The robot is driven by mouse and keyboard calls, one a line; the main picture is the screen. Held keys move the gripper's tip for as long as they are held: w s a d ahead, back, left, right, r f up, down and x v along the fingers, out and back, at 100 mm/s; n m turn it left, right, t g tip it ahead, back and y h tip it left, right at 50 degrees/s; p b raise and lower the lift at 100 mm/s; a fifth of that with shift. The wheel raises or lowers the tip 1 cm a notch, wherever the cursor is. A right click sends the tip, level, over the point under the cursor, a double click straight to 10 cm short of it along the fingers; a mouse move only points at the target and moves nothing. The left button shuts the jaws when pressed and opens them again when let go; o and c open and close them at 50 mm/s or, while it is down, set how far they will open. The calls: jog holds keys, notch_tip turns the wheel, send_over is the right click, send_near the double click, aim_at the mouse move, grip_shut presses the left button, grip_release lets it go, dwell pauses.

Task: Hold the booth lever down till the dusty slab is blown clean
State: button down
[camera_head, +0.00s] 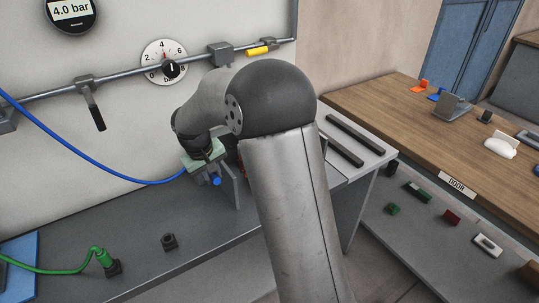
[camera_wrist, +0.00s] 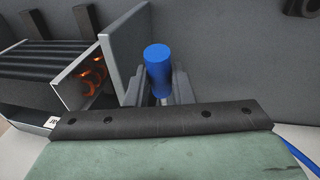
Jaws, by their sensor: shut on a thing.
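My gripper (camera_wrist: 161,94) is shut on a blue cylindrical handle (camera_wrist: 158,62), which stands between its two fingers in the wrist view. In the head view my gripper (camera_head: 205,168) is low beside a grey upright plate, partly hidden by my arm, and the blue handle (camera_head: 215,181) shows just below it. I cannot tell for certain that this handle is the booth lever, or how far down it is. I cannot make out a dusty slab or its surface in either view.
A grey box with dark bars and glowing orange coils (camera_wrist: 93,77) stands left of the handle. A blue hose (camera_head: 110,167) crosses the wall panel. The wall rail carries a black lever (camera_head: 93,108) and a yellow handle (camera_head: 258,50). A wooden table (camera_head: 385,100) stands right.

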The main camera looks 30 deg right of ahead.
jog(key=shift+w+d+r+g, duration=0.2)
jog(key=shift+w+r+g, duration=0.05)
jog(key=shift+r+g, duration=0.05)
jog(key=c, duration=1.3)
grip_release()
jog(key=shift+o, duration=0.2)
jog(key=p+v, duration=0.4)
jog(key=v, duration=0.3)
jog(key=shift+a+f, duration=0.1)
jog(key=shift+a, duration=0.05)
jog(key=s+d+r+m+y, duration=0.1)
jog(key=s+r+y, duration=0.1)
jog(key=s, duration=2.9)
jog(key=shift+d+m, duration=0.3)
